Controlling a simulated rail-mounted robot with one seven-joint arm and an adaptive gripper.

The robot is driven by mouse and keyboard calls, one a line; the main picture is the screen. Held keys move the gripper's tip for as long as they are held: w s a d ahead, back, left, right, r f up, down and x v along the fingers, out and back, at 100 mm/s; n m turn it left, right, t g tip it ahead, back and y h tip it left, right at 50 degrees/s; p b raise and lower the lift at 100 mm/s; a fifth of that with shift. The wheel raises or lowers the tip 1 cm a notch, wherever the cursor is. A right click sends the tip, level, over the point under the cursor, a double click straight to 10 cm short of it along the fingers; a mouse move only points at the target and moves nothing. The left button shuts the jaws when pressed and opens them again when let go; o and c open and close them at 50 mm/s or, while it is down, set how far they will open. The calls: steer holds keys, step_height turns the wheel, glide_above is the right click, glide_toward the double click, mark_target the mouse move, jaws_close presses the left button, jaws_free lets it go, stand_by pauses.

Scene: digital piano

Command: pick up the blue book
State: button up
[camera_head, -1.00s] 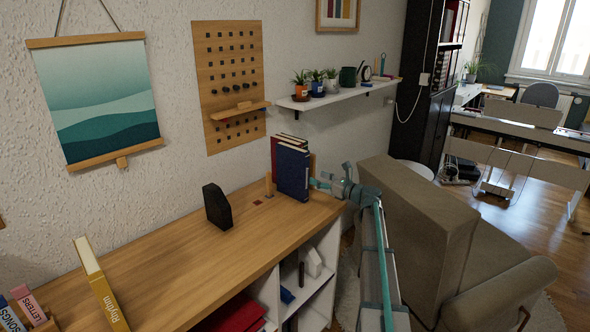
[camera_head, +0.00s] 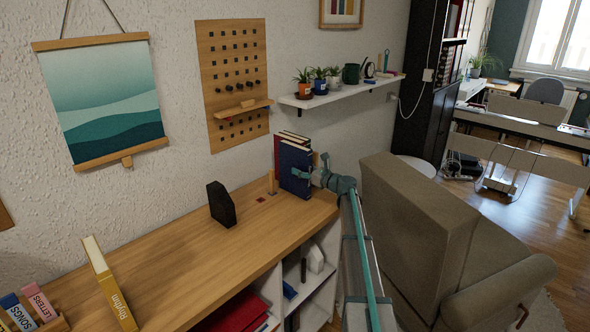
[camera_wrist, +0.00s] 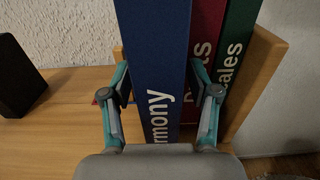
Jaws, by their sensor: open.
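The blue book (camera_head: 295,169) stands upright at the right end of the wooden shelf top, beside a red book (camera_head: 279,144). In the wrist view the blue book (camera_wrist: 154,60) shows its spine, with "rmony" readable. My gripper (camera_head: 309,174) is at the book's spine side. In the wrist view my open gripper (camera_wrist: 158,90) has one finger left of the blue book and the other right of its spine, in front of the red book (camera_wrist: 203,60). Whether the fingers touch the book cannot be told.
A green book (camera_wrist: 235,60) and a wooden end piece (camera_wrist: 262,80) stand right of the red book. A black block (camera_head: 221,204) stands to the left on the wooden top (camera_head: 190,250). A beige sofa (camera_head: 415,215) is at the right.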

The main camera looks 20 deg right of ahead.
jaws_close()
stand_by(0.3)
steer(key=shift+w+r, duration=0.1)
steer(key=shift+r, duration=0.05)
